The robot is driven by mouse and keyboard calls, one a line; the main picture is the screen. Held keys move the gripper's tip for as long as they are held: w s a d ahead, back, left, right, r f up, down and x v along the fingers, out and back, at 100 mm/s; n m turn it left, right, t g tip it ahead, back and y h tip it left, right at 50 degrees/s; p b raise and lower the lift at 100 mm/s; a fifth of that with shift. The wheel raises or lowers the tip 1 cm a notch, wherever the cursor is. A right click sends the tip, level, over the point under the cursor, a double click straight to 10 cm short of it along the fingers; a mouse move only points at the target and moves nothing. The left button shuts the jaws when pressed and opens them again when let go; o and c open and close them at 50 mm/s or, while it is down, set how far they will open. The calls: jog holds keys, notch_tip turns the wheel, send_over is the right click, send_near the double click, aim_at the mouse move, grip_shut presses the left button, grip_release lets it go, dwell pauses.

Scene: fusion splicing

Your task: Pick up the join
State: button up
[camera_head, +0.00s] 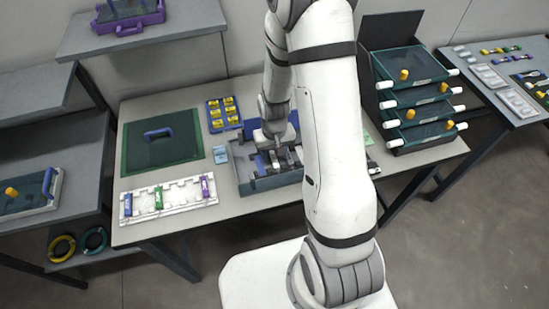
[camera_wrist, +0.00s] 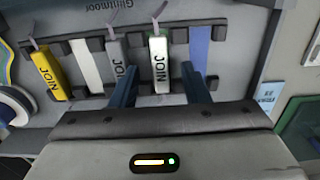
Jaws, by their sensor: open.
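In the wrist view, a white block marked JOIN (camera_wrist: 159,62) lies between the two dark blue fingers of my open gripper (camera_wrist: 162,82). To its left are a grey block marked JOIN (camera_wrist: 121,65) and, further left, a yellow block marked JOIN (camera_wrist: 47,74). Each JOIN block has a thin strand at its top end. They sit between dark clips on a grey device (camera_wrist: 230,75). In the head view my gripper (camera_head: 275,140) is over this grey device (camera_head: 262,184) on the table; my arm hides part of it, and the JOIN blocks are too small to tell there.
A plain white strip (camera_wrist: 90,65) and a blue strip (camera_wrist: 200,45) lie among the blocks. Left of the device are a white holder (camera_head: 170,194) with coloured pieces, a green mat (camera_head: 140,152) and a blue tray (camera_head: 212,128). A dark rack (camera_head: 400,30) with stacked trays stands right.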

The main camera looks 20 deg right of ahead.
jog(key=shift+f, duration=0.65)
grip_shut()
